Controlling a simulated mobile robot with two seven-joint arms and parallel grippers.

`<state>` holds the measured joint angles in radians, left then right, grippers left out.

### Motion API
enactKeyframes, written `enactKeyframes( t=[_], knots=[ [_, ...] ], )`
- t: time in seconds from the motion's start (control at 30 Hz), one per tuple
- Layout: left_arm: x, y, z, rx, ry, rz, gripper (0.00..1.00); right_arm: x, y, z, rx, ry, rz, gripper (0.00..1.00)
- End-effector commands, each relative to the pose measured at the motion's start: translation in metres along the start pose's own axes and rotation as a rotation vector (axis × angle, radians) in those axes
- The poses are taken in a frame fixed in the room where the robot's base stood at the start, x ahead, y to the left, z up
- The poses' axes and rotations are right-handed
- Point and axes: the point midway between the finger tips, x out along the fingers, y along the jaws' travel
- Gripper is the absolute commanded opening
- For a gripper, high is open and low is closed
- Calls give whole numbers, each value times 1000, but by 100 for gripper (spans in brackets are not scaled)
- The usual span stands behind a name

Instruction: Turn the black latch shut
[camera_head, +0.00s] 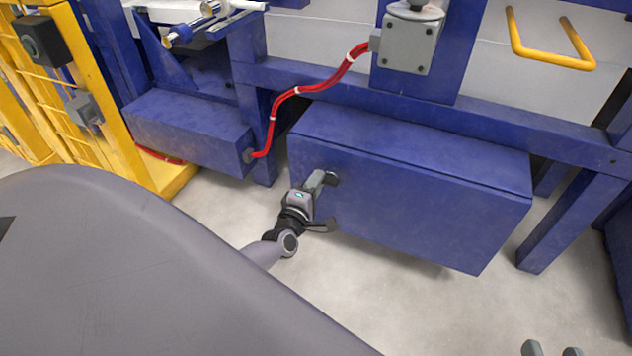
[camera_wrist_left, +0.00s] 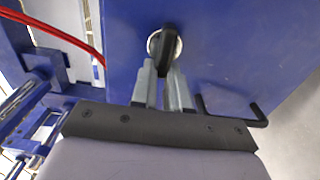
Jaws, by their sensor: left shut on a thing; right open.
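The black latch (camera_wrist_left: 167,45) sits on a round silver plate on the front of a blue box (camera_head: 430,215). In the left wrist view its lever points down the picture, towards my fingers. My left gripper (camera_wrist_left: 163,75) is shut on the lever, one grey finger on each side. In the head view the left gripper (camera_head: 320,180) is at the left part of the box's front face, and only a little of the latch (camera_head: 333,179) shows past the fingers. My right gripper (camera_head: 552,350) shows only as two fingertips at the bottom edge, apart and empty.
A black bar handle (camera_wrist_left: 240,118) is on the box close to my left gripper. A smaller blue box (camera_head: 190,135) with a red cable (camera_head: 275,115) stands to the left, near a yellow fence (camera_head: 110,100). The grey floor in front of the box is clear.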

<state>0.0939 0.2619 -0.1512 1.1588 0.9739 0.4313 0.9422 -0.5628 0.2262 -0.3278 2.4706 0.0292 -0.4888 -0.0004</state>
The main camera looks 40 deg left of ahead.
Motion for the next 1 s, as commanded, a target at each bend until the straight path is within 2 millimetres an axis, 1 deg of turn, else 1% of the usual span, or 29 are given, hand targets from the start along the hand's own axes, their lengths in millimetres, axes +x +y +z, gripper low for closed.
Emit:
enactKeyframes(
  t=[0.37,0.4,0.47,0.77,0.87,1.0],
  knots=[
    [0,-1,2,-9,-3,-3,0,0,0,1,0,-2,0,43],
    [0,-1,2,-9,-3,-3,21,0,0,1,-1,-2,0,43],
    [0,-1,2,-9,-2,-3,40,0,0,1,-1,-2,0,43],
    [-1,0,1,-6,-1,-1,40,0,0,0,0,-3,-1,43],
    [-7,0,0,-6,-1,-3,40,-1,-1,-2,7,-5,-5,43],
    [-25,2,1,-7,-1,-4,40,0,-4,-3,35,-30,-20,43]
  ],
)
